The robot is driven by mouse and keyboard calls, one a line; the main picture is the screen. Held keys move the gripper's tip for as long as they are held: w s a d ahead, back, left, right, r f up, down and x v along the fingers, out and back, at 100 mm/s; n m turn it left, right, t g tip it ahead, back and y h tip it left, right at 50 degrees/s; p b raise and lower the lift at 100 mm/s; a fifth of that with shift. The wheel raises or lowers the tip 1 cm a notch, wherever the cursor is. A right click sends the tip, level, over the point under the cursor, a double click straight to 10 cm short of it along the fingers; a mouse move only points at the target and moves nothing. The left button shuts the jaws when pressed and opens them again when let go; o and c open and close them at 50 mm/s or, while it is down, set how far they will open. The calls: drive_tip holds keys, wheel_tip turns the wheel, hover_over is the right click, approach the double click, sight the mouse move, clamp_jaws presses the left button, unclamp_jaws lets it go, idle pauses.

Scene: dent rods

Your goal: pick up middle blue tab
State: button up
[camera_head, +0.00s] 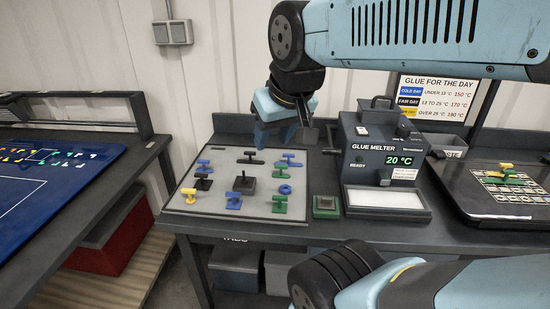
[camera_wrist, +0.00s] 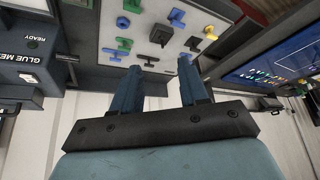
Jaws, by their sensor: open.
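Several T-shaped tabs lie on a light grey board (camera_head: 218,173) on the bench. A blue tab (camera_head: 234,200) lies in the middle of the front row, between a yellow tab (camera_head: 189,194) and a green tab (camera_head: 279,203). It also shows at the top of the wrist view (camera_wrist: 177,17), which is turned about. Other blue tabs lie at the back left (camera_head: 203,163) and back right (camera_head: 290,163). My gripper (camera_wrist: 160,65) is open and empty, with its two fingers apart. It hangs above the board's back right area, clear of the tabs.
A black block (camera_head: 243,183) stands mid-board beside a black tab (camera_head: 203,183). A blue ring (camera_head: 285,189) lies at the right. A blue-topped table (camera_head: 60,190) is at the left.

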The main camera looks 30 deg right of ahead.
drive_tip(key=w+d+n+g+h, duration=0.1)
drive_tip(key=w+d+n+g, duration=0.15)
drive_tip(key=w, duration=0.35)
drive_tip(key=n+g+y, duration=0.1)
drive_tip(key=n+g, duration=0.2)
drive_tip(key=n, duration=0.6)
hover_over(289, 155)
wheel_tip(289, 155, down, 11)
drive_tip(key=f, duration=0.8)
drive_tip(key=shift+a, duration=0.2)
drive_tip(key=shift+w+d+f, duration=0.1)
drive_tip(key=shift+d+f, duration=0.1)
drive_tip(key=shift+f, duration=1.2)
drive_tip(key=shift+w+d+f, duration=0.1)
drive_tip(key=shift+d+f, duration=0.1)
drive_tip(key=shift+f, duration=1.15)
drive_tip(key=shift+c, duration=0.2)
clamp_jaws()
